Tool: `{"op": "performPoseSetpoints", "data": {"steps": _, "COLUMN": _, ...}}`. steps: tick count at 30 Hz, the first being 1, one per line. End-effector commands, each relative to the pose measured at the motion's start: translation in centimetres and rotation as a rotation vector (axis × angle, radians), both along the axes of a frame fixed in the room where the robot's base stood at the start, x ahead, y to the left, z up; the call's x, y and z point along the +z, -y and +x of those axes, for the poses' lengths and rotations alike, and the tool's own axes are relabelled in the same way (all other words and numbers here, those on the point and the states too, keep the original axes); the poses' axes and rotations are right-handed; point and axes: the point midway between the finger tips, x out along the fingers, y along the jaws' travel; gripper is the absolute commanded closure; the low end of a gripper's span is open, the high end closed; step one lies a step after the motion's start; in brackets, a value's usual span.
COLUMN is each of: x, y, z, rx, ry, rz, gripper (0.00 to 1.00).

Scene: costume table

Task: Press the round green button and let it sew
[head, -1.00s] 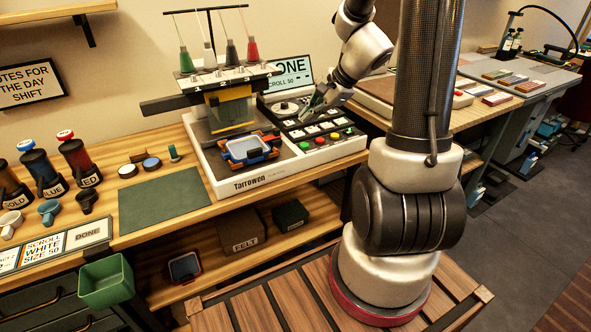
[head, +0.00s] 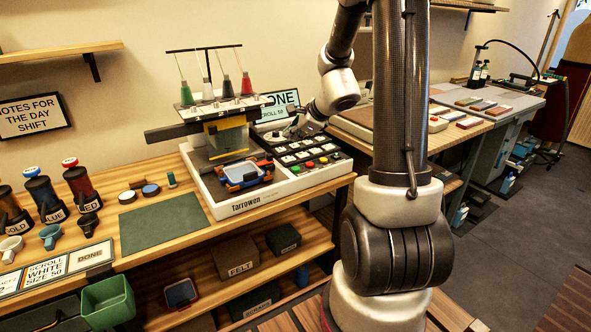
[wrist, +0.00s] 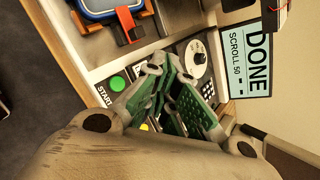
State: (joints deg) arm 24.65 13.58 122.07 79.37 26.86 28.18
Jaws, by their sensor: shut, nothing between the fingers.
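The round green button (head: 296,169) sits at the front left of the sewing machine's control panel. In the wrist view the green button (wrist: 117,83) shows beside the word START, uncovered. My gripper (head: 296,132) hangs over the back part of the panel, behind the button row. In the wrist view my gripper (wrist: 170,62) is shut and empty, to the right of the green button and apart from it. The machine's screen (wrist: 244,55) reads DONE, SCROLL 50. A blue hoop (head: 243,176) with orange clamps sits on the machine bed.
A red button (head: 310,165) and a yellow button (head: 323,160) lie right of the green one. A dial (wrist: 196,57) and key rows share the panel. The needle head (head: 228,138) and thread spools stand to the left. A green mat (head: 160,221) lies on the table.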

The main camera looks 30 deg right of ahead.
Motion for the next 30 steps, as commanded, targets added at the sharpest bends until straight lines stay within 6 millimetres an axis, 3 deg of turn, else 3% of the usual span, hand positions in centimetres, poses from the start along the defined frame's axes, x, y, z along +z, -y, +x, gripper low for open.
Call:
{"op": "performPoseSetpoints", "data": {"steps": 15, "x": -6.8, "y": 0.0, "z": -0.1, "rx": -0.001, "ry": -0.003, "rz": 0.002, "gripper": 1.0}}
{"op": "performPoseSetpoints", "data": {"steps": 21, "x": -8.0, "y": 0.0, "z": 0.0, "rx": 0.0, "ry": -0.001, "rz": 0.001, "gripper": 1.0}}
{"op": "performPoseSetpoints", "data": {"steps": 30, "x": -8.2, "y": 0.0, "z": 0.0, "rx": 0.0, "ry": 0.0, "rz": 0.0, "gripper": 1.0}}
